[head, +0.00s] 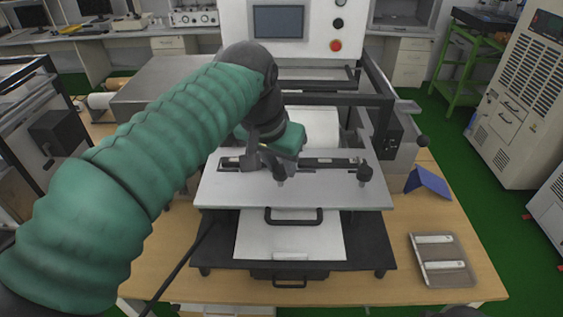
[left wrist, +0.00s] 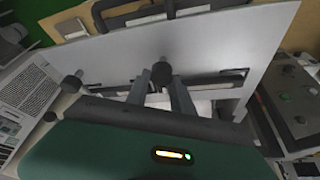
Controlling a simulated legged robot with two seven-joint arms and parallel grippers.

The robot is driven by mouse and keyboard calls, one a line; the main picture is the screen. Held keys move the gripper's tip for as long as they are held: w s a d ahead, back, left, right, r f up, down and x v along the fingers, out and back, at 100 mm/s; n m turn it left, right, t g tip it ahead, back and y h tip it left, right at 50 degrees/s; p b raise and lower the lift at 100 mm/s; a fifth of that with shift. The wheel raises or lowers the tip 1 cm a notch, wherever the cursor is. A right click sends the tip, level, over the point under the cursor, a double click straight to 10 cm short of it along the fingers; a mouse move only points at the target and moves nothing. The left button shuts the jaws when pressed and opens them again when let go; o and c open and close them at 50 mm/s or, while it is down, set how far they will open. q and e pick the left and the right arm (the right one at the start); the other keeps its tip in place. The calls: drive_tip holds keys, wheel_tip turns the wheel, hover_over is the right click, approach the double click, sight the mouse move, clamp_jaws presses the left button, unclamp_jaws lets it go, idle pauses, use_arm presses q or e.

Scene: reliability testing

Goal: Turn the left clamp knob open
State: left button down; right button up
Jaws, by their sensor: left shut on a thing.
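My left gripper (head: 266,168) reaches down over the left part of the dark clamp bar (head: 324,164) on the machine's white plate (head: 335,193). In the left wrist view, the left clamp knob (left wrist: 162,74), dark and round, sits between the two fingers of this gripper, which is shut on it. In the head view the gripper hides most of this knob. The right clamp knob (head: 365,173) stands free at the bar's right end; it also shows in the left wrist view (left wrist: 72,82). My right gripper is not in view.
A dark handle (head: 293,222) is in front of the plate, above a lower white sheet (head: 289,241). A grey tray (head: 443,261) with white pieces and a blue angled object (head: 429,182) lie on the wooden table (head: 385,289) to the right. The machine's control panel (head: 292,23) stands behind.

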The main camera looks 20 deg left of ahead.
use_arm(q)
drive_tip(key=shift+n, duration=0.3)
drive_tip(key=n+y+p, duration=0.1)
drive_tip(key=n, duration=0.2)
drive_tip(key=shift+r+n+y+p, duration=0.1)
drive_tip(key=shift+n+y+p, duration=0.2)
drive_tip(key=shift+n+y, duration=0.1)
drive_tip(key=n+y+p, duration=0.1)
drive_tip(key=n+p, duration=0.1)
drive_tip(key=n, duration=0.2)
drive_tip(key=shift+n+g, duration=0.3)
drive_tip(key=shift+g, duration=0.1)
drive_tip(key=n+y+p, duration=0.1)
drive_tip(key=n, duration=0.1)
drive_tip(key=n+g+p, duration=0.1)
drive_tip(key=n+p, duration=0.1)
drive_tip(key=n, duration=0.1)
drive_tip(key=shift+w+g+y, duration=0.1)
drive_tip(key=shift+g+y, duration=0.2)
drive_tip(key=shift+y, duration=0.1)
drive_tip(key=shift+n+g+p, duration=0.6)
drive_tip(key=shift+n+p, duration=0.5)
drive_tip(key=shift+n, duration=0.7)
drive_tip(key=shift+d, duration=0.1)
drive_tip(key=c, duration=1.1)
unclamp_jaws()
drive_tip(key=shift+c, duration=0.2)
drive_tip(key=shift+o, duration=0.2)
drive_tip(key=shift+d+y, duration=0.3)
